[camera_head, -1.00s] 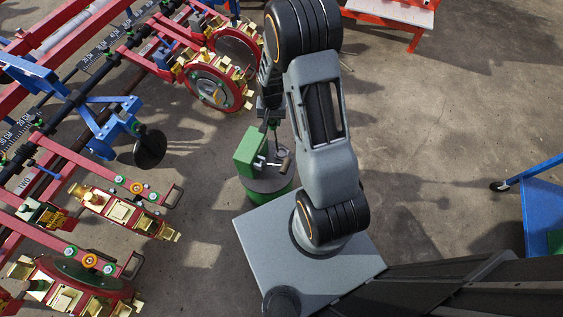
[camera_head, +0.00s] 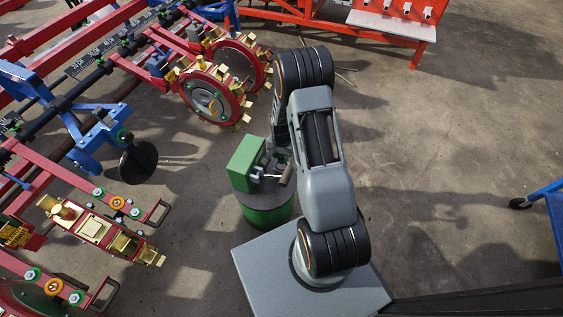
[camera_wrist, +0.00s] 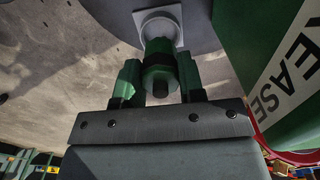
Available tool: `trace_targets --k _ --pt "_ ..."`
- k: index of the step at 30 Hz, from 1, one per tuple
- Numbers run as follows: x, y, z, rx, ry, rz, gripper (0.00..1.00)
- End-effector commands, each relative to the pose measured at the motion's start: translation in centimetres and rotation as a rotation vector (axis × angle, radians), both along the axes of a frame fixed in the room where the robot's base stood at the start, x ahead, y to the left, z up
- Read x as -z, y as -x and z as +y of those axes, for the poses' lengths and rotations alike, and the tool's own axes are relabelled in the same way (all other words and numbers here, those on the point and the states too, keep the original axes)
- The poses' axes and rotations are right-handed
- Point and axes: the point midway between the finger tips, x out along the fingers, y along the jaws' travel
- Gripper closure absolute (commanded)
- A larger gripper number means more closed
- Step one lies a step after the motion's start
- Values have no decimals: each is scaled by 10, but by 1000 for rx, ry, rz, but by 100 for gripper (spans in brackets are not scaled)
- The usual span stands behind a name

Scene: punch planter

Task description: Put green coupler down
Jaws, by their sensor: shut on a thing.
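In the wrist view, the green coupler (camera_wrist: 160,55) is between the two fingers of my gripper (camera_wrist: 159,80). It is a green hex-shaped piece with a darker end. My gripper is shut on it. Just beyond the coupler is a pale square plate (camera_wrist: 146,17) with a round part; I cannot tell whether they touch. In the head view, my arm hides most of the gripper, and the coupler cannot be made out. The gripper end is close to the green box with a handle (camera_head: 246,163) on the drum.
The red planter frame (camera_head: 115,232) with gold parts fills the left. An orange bench (camera_head: 388,24) is at the back.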

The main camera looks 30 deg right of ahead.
Motion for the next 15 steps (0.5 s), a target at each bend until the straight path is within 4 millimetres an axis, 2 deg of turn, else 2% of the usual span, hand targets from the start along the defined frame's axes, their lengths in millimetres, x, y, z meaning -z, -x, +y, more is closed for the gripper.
trace_targets --k 5,10,15 --pt "13 0 0 -1 0 0 94" --pt "35 0 0 -1 0 0 94" --pt "38 0 0 -1 0 -1 94"
